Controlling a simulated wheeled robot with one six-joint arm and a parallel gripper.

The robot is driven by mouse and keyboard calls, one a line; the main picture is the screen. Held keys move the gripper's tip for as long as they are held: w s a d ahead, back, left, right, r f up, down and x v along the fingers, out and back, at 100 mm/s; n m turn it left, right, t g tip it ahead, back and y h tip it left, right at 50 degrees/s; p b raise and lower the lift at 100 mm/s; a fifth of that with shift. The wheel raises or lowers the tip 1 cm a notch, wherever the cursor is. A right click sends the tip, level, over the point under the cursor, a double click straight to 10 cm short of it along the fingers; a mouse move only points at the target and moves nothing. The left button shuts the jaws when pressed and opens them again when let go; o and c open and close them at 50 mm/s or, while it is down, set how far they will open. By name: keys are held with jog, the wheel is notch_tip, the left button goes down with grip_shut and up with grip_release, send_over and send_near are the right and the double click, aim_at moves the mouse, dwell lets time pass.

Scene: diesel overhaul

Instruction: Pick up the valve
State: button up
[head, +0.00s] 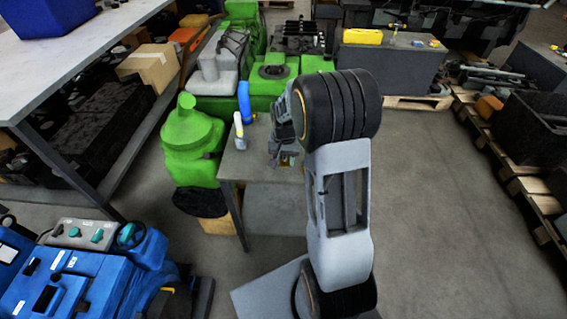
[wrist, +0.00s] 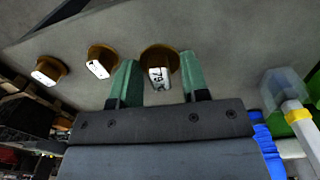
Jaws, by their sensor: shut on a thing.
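In the wrist view, a round brown piece with a white, numbered face (wrist: 158,66), seemingly the valve, sits between the green fingertips of my gripper (wrist: 156,82). The gripper is shut on it. Its far side and any stem are hidden. Two similar brown pieces with white faces, one nearer (wrist: 101,62) and one farther (wrist: 48,70), stand in a row to the left, apart from the fingers. In the head view, my gripper (head: 286,160) is low over the right part of a small grey table (head: 236,168), and my arm hides much of it.
A blue bottle (head: 244,98) and a white-and-yellow bottle (head: 239,131) stand on the table, left of my gripper. A green machine (head: 190,140) stands close to the table's left side. Open floor (head: 425,190) lies to the right.

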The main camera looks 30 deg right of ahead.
aim_at(259, 176)
jog(key=s+d+r+p, duration=0.1)
jog(key=s+d+r, duration=0.3)
jog(key=d+r, duration=0.7)
jog(key=w+a+f+n+p, duration=0.1)
jog(key=a+f, duration=0.1)
jog(key=w+a+f+n+p, duration=0.1)
jog(key=w+a+f+p, duration=0.1)
jog(key=f, duration=0.1)
jog(key=w+a+f+p, duration=0.1)
jog(key=w+a+f, duration=0.1)
jog(key=f, duration=0.1)
jog(key=shift+f+n, duration=0.25)
jog(key=shift+n, duration=0.15)
jog(key=s+a+f+n+p, duration=0.1)
jog(key=a, duration=0.3)
jog(key=s+a+f+n+p, duration=0.1)
jog(key=a+f+p, duration=0.1)
jog(key=a, duration=0.3)
jog(key=a+f+n+p, duration=0.1)
jog(key=a+p, duration=0.1)
jog(key=a, duration=0.3)
jog(key=shift+s+f+n, duration=0.15)
jog(key=shift+s+n, duration=0.25)
jog(key=shift+a+p, duration=0.3)
jog(key=shift+a, duration=0.05)
